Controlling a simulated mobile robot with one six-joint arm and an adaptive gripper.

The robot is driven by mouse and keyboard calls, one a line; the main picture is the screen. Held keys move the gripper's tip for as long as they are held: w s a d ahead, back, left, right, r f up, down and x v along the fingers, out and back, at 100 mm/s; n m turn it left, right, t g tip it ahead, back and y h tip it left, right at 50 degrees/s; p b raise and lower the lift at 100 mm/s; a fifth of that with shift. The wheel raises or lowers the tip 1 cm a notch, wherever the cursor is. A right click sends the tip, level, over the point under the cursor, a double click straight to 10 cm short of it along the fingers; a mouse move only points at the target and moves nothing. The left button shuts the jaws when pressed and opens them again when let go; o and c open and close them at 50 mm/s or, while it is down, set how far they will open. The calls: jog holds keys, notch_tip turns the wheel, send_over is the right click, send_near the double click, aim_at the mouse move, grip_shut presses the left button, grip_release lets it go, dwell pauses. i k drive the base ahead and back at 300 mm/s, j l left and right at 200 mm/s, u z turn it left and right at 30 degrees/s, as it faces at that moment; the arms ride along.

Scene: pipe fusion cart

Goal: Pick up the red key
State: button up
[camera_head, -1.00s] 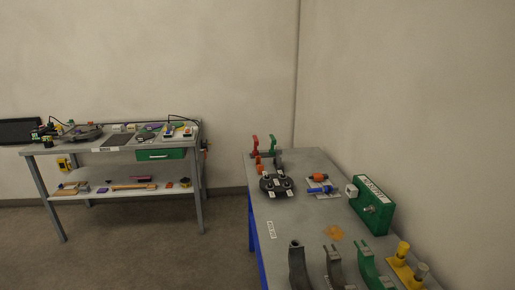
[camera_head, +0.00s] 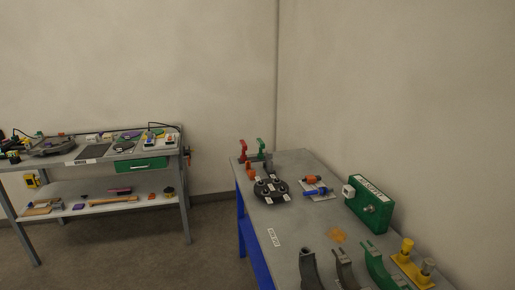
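I cannot make out a red key for certain in the head view. The one clearly red item is a small upright hooked piece (camera_head: 242,150) at the far left corner of the right-hand table, beside a similar green one (camera_head: 260,148). It looks like a bracket, and at this size I cannot tell whether it is a key. A green box (camera_head: 368,207) with a white label and a round knob stands at that table's right edge. My gripper is not in view.
The grey right-hand table (camera_head: 290,218) holds a dark round-dial device (camera_head: 270,190), orange and blue fittings, curved clamps and a yellow stand (camera_head: 412,265). A grey workbench (camera_head: 88,160) with a green drawer (camera_head: 140,165) and lower shelf stands left. Floor between them is clear.

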aim_at(244, 157)
jog(key=i+j+u, duration=0.4)
jog(key=j, duration=0.25)
jog(key=i+j+u, duration=0.75)
jog(key=i, duration=0.25)
jog(key=i+l+z, duration=0.1)
jog(key=i+z, duration=0.65)
jog(key=i, duration=0.15)
jog(key=i+j+z, duration=0.55)
jog(key=i+z, duration=0.15)
jog(key=i, duration=0.15)
jog(key=i+l+z, duration=0.2)
jog(key=i+z, duration=0.6)
jog(key=k+l, duration=0.05)
